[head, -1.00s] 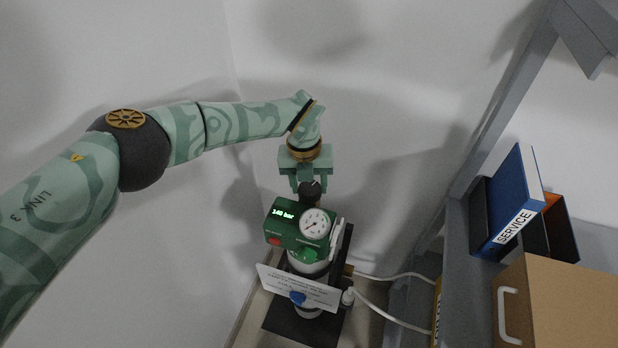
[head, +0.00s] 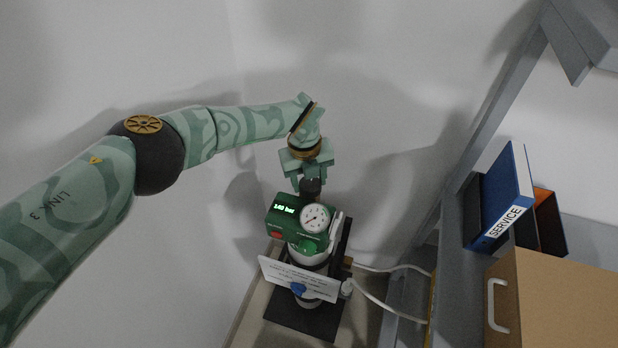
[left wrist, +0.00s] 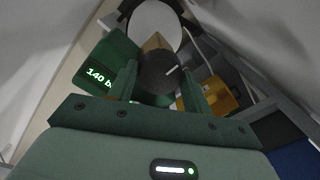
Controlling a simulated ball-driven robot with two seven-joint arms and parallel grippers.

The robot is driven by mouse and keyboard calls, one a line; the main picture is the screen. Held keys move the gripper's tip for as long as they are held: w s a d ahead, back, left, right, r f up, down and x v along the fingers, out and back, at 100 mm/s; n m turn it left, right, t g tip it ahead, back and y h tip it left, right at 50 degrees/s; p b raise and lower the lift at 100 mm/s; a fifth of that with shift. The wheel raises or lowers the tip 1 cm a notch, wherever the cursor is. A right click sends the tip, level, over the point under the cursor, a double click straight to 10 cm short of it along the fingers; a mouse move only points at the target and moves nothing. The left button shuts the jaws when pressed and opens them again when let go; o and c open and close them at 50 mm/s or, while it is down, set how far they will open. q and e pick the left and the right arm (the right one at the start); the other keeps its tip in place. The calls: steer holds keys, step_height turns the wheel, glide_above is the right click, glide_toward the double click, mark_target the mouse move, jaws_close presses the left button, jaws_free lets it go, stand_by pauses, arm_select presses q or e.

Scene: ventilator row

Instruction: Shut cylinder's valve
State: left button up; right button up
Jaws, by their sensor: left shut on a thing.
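The cylinder's green head block (head: 285,215) shows a lit "140 bar" readout and a round white gauge (head: 315,218). The black valve knob (head: 311,189) stands on top at the back of it. My left gripper (head: 310,182) reaches down from above and is shut on this knob. In the left wrist view, the knob (left wrist: 158,70) sits between the two green fingers (left wrist: 160,88). The white cylinder body below is mostly hidden by the head block and a tilted label card (head: 290,277). My right gripper is in neither view.
A green knob (head: 309,246) and a blue knob (head: 298,289) sit lower at the front. White hoses (head: 385,268) run right to a grey shelf. It holds a blue SERVICE binder (head: 505,200) and a cardboard box (head: 550,300). Walls stand close behind and left.

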mark_target(304, 183)
arm_select(q)
steer(key=o, duration=1)
steer(key=r+p, duration=0.1)
steer(key=r, duration=0.4)
steer(key=r+p, duration=0.1)
steer(key=r, duration=0.5)
steer(key=a+r+p, duration=0.1)
steer(key=r, duration=0.4)
steer(key=shift+s+r+p, duration=0.1)
steer(key=shift+r+p, duration=0.05)
steer(key=shift+p, duration=0.2)
